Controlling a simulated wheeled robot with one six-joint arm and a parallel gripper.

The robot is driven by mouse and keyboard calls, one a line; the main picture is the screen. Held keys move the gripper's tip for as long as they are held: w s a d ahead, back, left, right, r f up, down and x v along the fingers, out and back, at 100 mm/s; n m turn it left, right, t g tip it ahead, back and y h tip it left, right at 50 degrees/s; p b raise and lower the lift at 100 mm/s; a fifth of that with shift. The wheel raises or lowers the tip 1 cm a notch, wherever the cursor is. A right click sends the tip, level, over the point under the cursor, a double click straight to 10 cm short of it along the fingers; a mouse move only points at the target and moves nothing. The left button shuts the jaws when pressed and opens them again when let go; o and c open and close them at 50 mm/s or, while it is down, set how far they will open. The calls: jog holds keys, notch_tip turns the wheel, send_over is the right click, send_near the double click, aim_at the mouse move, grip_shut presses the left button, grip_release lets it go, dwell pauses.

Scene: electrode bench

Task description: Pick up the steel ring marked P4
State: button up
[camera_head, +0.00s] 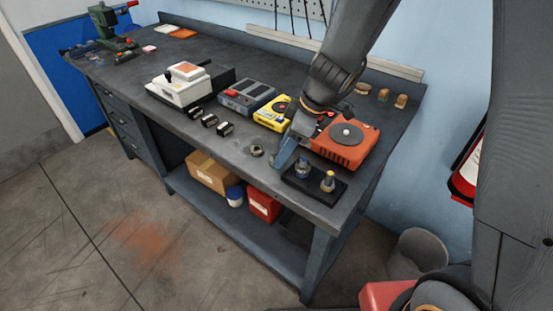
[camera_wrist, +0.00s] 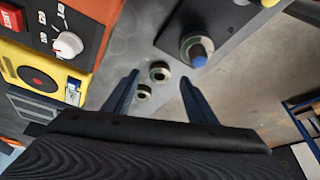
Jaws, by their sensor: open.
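Two small steel rings lie close together on the dark bench: the larger one (camera_wrist: 159,71) and a smaller one (camera_wrist: 144,92) in the wrist view. At least one ring (camera_head: 257,150) shows in the head view near the bench's front edge. No P4 mark can be read, so I cannot tell which is P4. My gripper (camera_wrist: 158,80) is open and empty, with both rings in view between its blue fingers. In the head view my gripper (camera_head: 284,156) hangs just right of the ring and partly hides that area.
A black stand (camera_head: 314,190) with a blue-topped and a yellow-topped post stands right of my gripper. An orange unit (camera_head: 345,146) and a yellow unit (camera_head: 272,113) stand behind. Several small black blocks (camera_head: 209,120) lie left. The bench front between blocks and ring is clear.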

jog(key=shift+x, duration=1.3)
jog(key=c, duration=1.2)
jog(key=shift+r, duration=0.1)
